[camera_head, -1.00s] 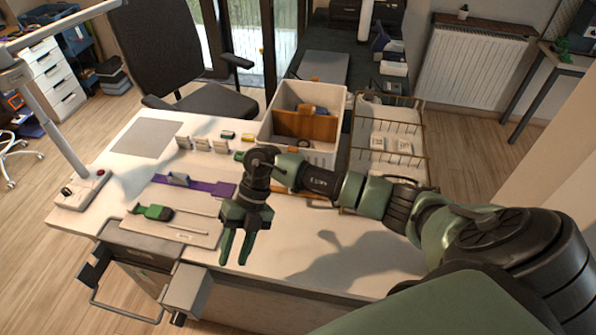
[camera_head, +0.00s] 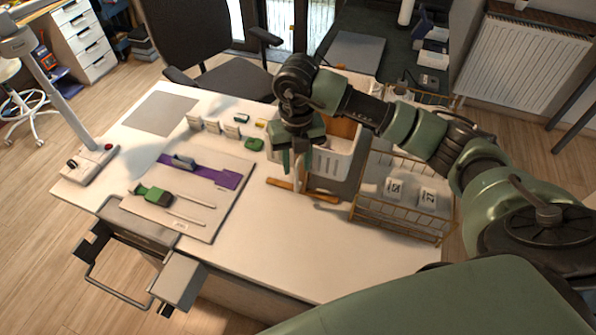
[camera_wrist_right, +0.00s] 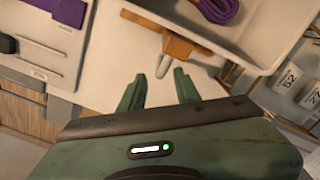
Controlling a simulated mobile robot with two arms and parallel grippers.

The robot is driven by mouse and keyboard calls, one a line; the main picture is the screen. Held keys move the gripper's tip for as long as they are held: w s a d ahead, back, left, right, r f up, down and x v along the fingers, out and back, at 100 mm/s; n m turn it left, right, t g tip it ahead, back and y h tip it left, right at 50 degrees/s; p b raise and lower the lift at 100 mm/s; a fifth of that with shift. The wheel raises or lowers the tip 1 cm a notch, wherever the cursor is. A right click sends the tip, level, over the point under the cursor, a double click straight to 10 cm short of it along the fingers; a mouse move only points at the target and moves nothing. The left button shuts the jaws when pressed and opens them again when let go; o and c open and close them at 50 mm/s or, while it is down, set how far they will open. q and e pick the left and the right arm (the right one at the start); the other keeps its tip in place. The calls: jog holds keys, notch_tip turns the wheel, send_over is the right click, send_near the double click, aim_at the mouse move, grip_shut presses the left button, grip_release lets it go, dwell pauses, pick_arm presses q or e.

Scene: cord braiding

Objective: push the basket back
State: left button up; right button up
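A gold wire basket (camera_head: 372,209) stands on the right part of the table in the head view, with white labelled packets (camera_head: 393,188) in it. In the right wrist view, part of it shows at the right edge, with packets (camera_wrist_right: 288,78). A white bin (camera_head: 328,168) stands left of it, partly hidden by my right arm. My right gripper (camera_head: 294,180) points down in front of the bin; in the wrist view its two fingers (camera_wrist_right: 158,92) are apart with nothing between them. I cannot tell whether it touches anything. My left gripper is not in view.
A wooden-handled tool (camera_wrist_right: 178,47) lies before the bin, close to my fingers. A purple cord bundle (camera_wrist_right: 215,10) is in the bin. A board (camera_head: 235,205) with a purple strip and green-handled tool lies left. The table's front right is clear.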

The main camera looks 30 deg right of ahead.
aim_at(296, 171)
notch_tip(296, 171, down, 5)
jog(key=shift+w+f+p, duration=0.1)
jog(key=shift+p, duration=0.4)
jog(key=shift+f, duration=0.2)
jog(key=shift+d, duration=0.1)
grip_shut()
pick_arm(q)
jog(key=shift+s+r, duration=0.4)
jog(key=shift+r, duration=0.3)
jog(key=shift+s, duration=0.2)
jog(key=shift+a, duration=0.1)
